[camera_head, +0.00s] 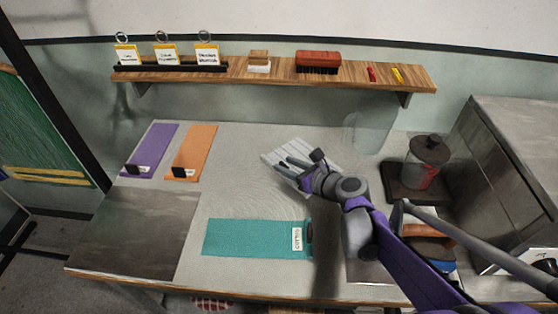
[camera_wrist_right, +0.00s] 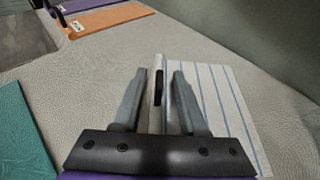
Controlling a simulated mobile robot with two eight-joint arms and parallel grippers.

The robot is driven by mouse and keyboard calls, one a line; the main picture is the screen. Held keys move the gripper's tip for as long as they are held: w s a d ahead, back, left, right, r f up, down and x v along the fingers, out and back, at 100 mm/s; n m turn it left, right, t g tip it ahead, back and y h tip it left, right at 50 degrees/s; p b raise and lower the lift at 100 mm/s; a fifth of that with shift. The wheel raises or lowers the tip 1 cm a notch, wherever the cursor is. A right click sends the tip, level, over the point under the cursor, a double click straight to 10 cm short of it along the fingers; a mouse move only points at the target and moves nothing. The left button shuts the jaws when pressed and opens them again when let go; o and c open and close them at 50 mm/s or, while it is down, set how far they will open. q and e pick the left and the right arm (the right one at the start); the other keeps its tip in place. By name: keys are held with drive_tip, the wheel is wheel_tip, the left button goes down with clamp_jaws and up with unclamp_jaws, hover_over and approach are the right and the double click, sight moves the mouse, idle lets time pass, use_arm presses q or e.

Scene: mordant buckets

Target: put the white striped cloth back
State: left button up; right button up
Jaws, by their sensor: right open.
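The white striped cloth (camera_head: 301,149) lies flat on the table, towards the back middle in the head view. It also shows in the right wrist view (camera_wrist_right: 225,105), with thin blue stripes. My right gripper (camera_head: 284,164) is over the cloth's left part in the head view. In the right wrist view its two fingers (camera_wrist_right: 160,88) are apart, with the cloth's left edge and a dark clip-like piece seen between them. I cannot tell whether the fingers touch the cloth. My left gripper is not in view.
A teal cloth (camera_head: 255,238) with a tag lies in front. Purple (camera_head: 152,148) and orange (camera_head: 195,150) cloths lie at the left. A clear cylinder (camera_head: 370,132) and a lidded jar (camera_head: 427,156) on a dark tray stand right. A wooden shelf (camera_head: 280,72) runs along the wall.

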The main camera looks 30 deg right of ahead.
drive_tip(key=v, duration=0.7)
drive_tip(key=shift+s+r+p, duration=0.1)
drive_tip(key=shift+s+p, duration=0.05)
drive_tip(key=shift+p, duration=0.25)
